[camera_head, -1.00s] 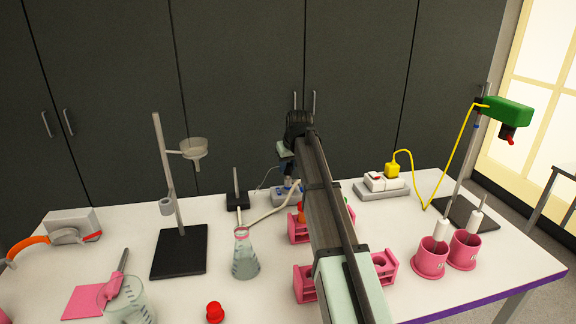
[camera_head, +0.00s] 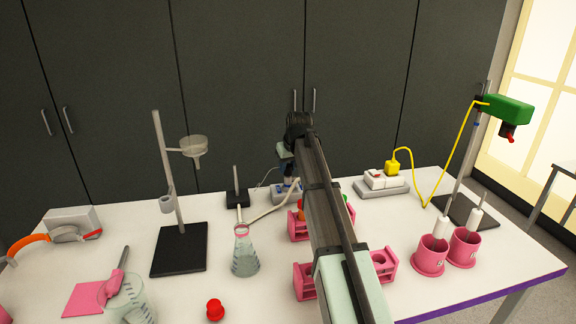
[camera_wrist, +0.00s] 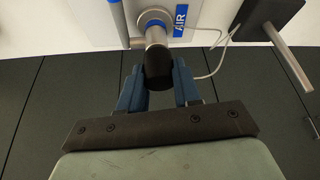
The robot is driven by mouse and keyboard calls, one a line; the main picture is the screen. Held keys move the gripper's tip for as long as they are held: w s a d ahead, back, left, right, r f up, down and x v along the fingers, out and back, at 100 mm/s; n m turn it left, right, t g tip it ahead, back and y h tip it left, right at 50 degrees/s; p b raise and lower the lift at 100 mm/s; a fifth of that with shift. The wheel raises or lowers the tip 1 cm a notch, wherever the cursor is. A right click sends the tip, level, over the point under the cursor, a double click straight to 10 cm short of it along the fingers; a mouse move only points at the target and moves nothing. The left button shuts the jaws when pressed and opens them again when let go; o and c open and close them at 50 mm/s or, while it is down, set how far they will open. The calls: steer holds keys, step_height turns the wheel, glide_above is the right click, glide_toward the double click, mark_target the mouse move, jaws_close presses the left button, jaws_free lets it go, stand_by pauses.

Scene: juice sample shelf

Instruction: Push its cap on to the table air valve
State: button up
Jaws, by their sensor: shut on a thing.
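The table air valve shows in the wrist view as a metal stem (camera_wrist: 155,33) on a white base with a blue AIR label (camera_wrist: 181,22). A black cap (camera_wrist: 158,69) is between the blue fingers of my gripper (camera_wrist: 158,80), which is shut on it. The cap lines up with the stem and meets its end in the picture; I cannot tell whether it is seated or how far.
A small black stand (camera_head: 237,199) and a flask (camera_head: 245,255) with a hose are left of the valve. Pink racks (camera_head: 305,281) lie under my arm. A power strip (camera_head: 380,190) is to the right. Dark cabinets (camera_head: 240,90) stand close behind the table.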

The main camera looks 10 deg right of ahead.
steer(key=shift+f, duration=0.1)
steer(key=o, duration=1.1)
